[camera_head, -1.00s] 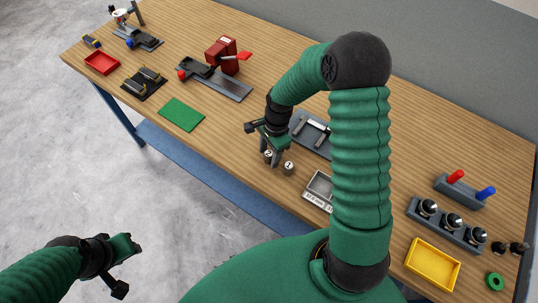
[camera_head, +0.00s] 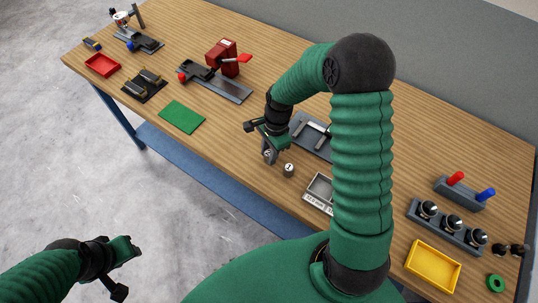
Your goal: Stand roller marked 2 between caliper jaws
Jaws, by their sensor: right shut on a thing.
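My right gripper (camera_head: 269,154) is low at the front edge of the bench, shut on the roller marked 2 (camera_head: 268,154). Its fingers cover most of that small grey roller. The roller marked 1 (camera_head: 288,170) stands upright just to the right, apart from the fingers, with its white numbered top showing. The caliper (camera_head: 309,132), a dark grey base with lighter jaws, lies behind and right of the gripper. My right forearm hides its right part. My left gripper (camera_head: 127,265) hangs over the floor at lower left, away from the bench; its finger opening is unclear.
A grey labelled tray (camera_head: 318,190) lies right of the rollers, partly behind my arm. A green mat (camera_head: 182,117) and a red-handled device (camera_head: 223,58) are to the left. A yellow tray (camera_head: 433,265) and a knob block (camera_head: 450,222) are at right. Bench between mat and gripper is clear.

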